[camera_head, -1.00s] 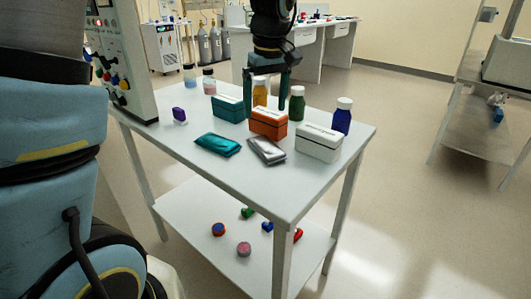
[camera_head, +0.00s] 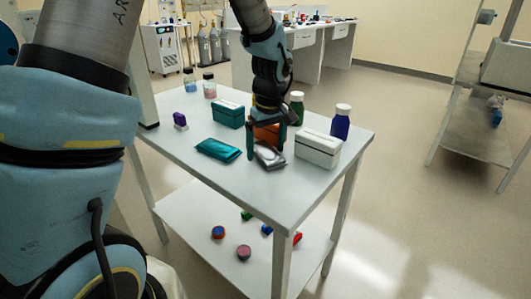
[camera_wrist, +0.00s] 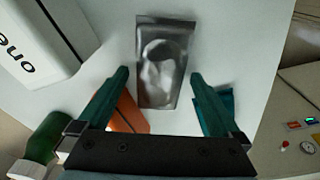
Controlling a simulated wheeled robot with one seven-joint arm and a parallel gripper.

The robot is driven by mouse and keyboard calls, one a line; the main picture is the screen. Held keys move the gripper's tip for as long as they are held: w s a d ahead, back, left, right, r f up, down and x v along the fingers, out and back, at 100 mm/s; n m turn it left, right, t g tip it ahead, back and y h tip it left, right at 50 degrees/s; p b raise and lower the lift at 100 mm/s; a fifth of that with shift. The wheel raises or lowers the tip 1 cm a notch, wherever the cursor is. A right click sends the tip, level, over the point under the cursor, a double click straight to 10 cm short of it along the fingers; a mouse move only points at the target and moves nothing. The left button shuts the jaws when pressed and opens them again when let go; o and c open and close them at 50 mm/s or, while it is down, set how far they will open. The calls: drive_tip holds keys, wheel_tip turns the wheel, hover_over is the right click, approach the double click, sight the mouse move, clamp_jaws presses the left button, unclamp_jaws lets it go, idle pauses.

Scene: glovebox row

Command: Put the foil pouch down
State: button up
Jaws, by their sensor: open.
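The silver foil pouch (camera_head: 268,157) lies flat on the white table, near its front edge. In the wrist view the pouch (camera_wrist: 162,85) shows ahead of and partly between the fingertips, with a gap on both sides. My gripper (camera_head: 266,153) is open just above the pouch, pointing down, and hides part of it in the head view. Its two teal fingers also show in the wrist view (camera_wrist: 159,76). Nothing is held between them.
A teal pouch (camera_head: 218,149) lies to the left, a white box (camera_head: 318,148) to the right. An orange box (camera_head: 266,133) stands close behind my gripper. A teal box (camera_head: 228,114), a green bottle (camera_head: 297,108) and a blue bottle (camera_head: 340,123) stand farther back. The table's front corner is bare.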

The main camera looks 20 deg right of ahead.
drive_tip(key=shift+c, duration=0.2)
drive_tip(key=shift+r, duration=0.1)
drive_tip(key=c, duration=1.5)
